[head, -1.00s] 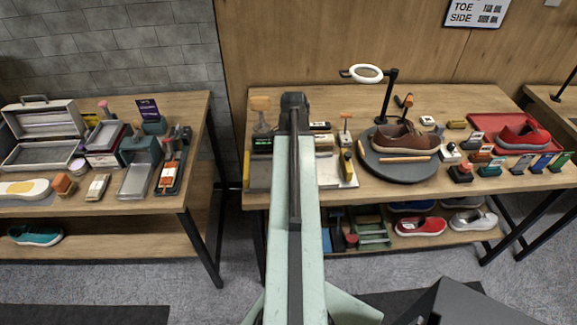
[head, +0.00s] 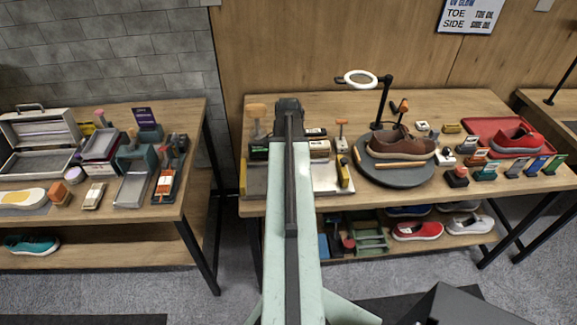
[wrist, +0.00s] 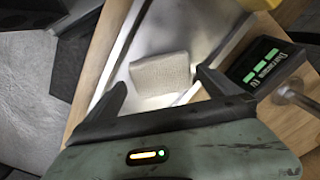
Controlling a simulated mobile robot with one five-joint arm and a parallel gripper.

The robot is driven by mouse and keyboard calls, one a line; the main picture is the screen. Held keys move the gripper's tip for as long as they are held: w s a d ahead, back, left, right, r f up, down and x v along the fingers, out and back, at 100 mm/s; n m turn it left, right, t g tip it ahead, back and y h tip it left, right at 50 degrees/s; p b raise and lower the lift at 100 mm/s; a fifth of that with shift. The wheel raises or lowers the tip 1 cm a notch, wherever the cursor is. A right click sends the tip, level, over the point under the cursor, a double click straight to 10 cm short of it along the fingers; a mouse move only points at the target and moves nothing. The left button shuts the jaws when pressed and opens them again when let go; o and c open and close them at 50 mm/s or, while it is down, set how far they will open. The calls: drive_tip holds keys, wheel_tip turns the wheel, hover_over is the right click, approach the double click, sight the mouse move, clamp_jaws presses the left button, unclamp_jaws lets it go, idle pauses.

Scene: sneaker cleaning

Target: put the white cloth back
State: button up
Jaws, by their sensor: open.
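A folded whitish cloth (wrist: 160,76) lies on a shallow metal tray (wrist: 195,25) in the wrist view. My gripper (wrist: 161,80) is open, its two dark fingers on either side of the cloth's near part. I cannot tell whether the fingers touch it. In the head view my gripper (head: 289,104) is over the left part of the middle bench, and my arm hides the cloth. The metal tray (head: 330,178) shows there beside my arm.
A black device with green display (wrist: 262,66) stands right of the tray. A round turntable (head: 395,175) with a brown shoe (head: 400,144) and a ring lamp (head: 364,79) stand to the right. The left bench (head: 190,125) holds boxes and tools.

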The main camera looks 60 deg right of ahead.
wheel_tip(320, 180, up, 10)
drive_tip(key=p, duration=0.8)
drive_tip(key=shift+f, duration=0.15)
drive_tip(key=w+a+n, duration=0.8)
drive_tip(key=w+a, duration=0.8)
drive_tip(key=a, duration=0.3)
drive_tip(key=w+a+n, duration=0.2)
drive_tip(key=a+n, duration=0.4)
drive_tip(key=a, duration=0.9)
drive_tip(key=w+a+n, duration=0.3)
drive_tip(key=a+n, duration=0.3)
drive_tip(key=a, duration=0.9)
drive_tip(key=shift+w+a, duration=0.25)
drive_tip(key=shift+a, duration=0.15)
